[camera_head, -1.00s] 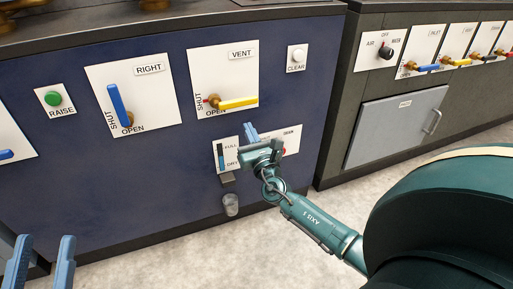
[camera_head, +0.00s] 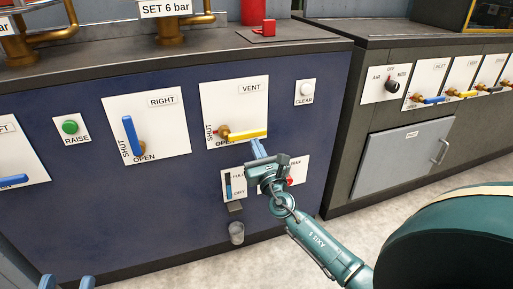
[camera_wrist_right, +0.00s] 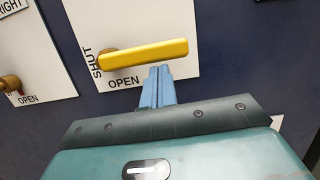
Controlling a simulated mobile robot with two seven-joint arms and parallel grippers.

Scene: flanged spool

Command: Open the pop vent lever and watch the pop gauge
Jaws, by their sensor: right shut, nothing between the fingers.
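The yellow lever (camera_head: 248,134) on the white VENT plate (camera_head: 233,100) lies about level, its free end to the right of its brass pivot. SHUT is printed at the plate's left and OPEN along its bottom. My right gripper (camera_head: 258,148) is shut and empty, its blue fingertips just below the lever. In the right wrist view the fingertips (camera_wrist_right: 158,78) are close under the yellow bar (camera_wrist_right: 145,53); I cannot tell if they touch. My left gripper (camera_head: 67,282) is open at the bottom left edge, mostly cut off. No gauge dial shows.
The RIGHT plate has an upright blue lever (camera_head: 131,134). A green RAISE button (camera_head: 69,127) and white CLEAR button (camera_head: 306,88) sit nearby. Brass pipework (camera_head: 182,35) and a SET 6 bar sign (camera_head: 165,8) stand on top. A second cabinet (camera_head: 410,155) stands right.

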